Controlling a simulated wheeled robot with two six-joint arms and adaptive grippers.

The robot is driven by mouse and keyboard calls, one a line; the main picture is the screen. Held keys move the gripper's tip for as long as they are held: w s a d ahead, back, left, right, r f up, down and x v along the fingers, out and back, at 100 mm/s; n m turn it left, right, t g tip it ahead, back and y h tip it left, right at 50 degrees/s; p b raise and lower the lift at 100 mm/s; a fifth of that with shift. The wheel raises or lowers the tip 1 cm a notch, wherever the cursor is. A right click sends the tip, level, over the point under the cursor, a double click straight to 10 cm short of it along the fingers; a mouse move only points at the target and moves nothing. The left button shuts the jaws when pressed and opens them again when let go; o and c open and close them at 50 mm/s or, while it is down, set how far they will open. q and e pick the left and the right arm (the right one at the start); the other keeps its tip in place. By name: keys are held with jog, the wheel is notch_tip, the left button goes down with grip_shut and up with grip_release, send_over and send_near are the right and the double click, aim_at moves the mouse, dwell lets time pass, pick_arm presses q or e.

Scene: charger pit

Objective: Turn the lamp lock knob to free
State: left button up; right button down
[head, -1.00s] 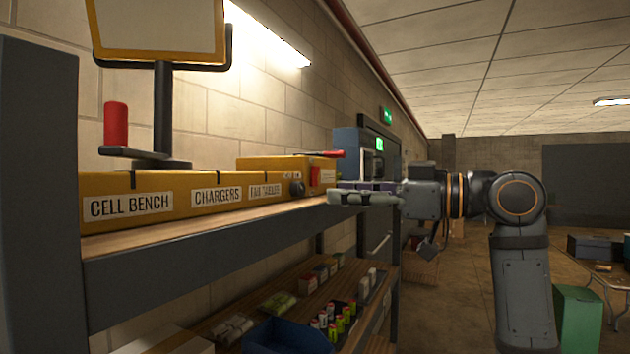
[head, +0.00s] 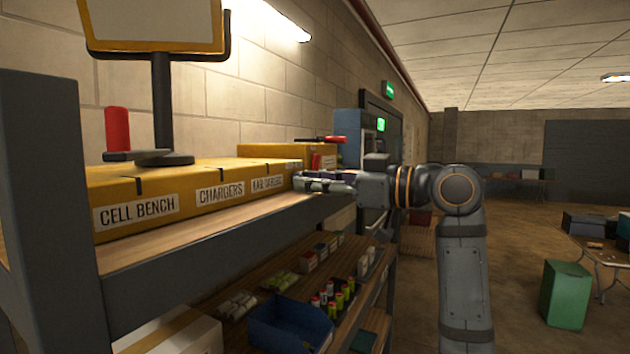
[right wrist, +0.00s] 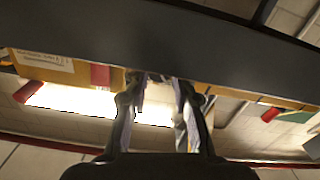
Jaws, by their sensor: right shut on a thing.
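My right gripper (head: 300,182) reaches in from the right, and its fingertips are at the front of the yellow box (head: 255,152) at the far end of the bench. It is shut on the small dark knob there. The fingers cover the knob in the head view, so which way it points cannot be told. In the right wrist view the two fingers (right wrist: 160,82) stand a little apart against the yellow front, and the knob is not clear between them. My left gripper is not in view.
A yellow labelled housing (head: 150,185) runs along the bench top (head: 195,235), with a red-handled lever (head: 117,128) and a framed panel (head: 155,25) on a post. Shelves below hold a blue bin (head: 290,325) and cells. A green box (head: 565,293) stands on the floor at right.

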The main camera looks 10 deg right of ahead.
jog(key=shift+r+m+b, duration=0.1)
jog(key=shift+m+b, duration=0.25)
jog(key=shift+m, duration=1.15)
jog(key=c, duration=1.4)
grip_release()
jog(key=v, duration=1.2)
jog(key=shift+a, duration=0.1)
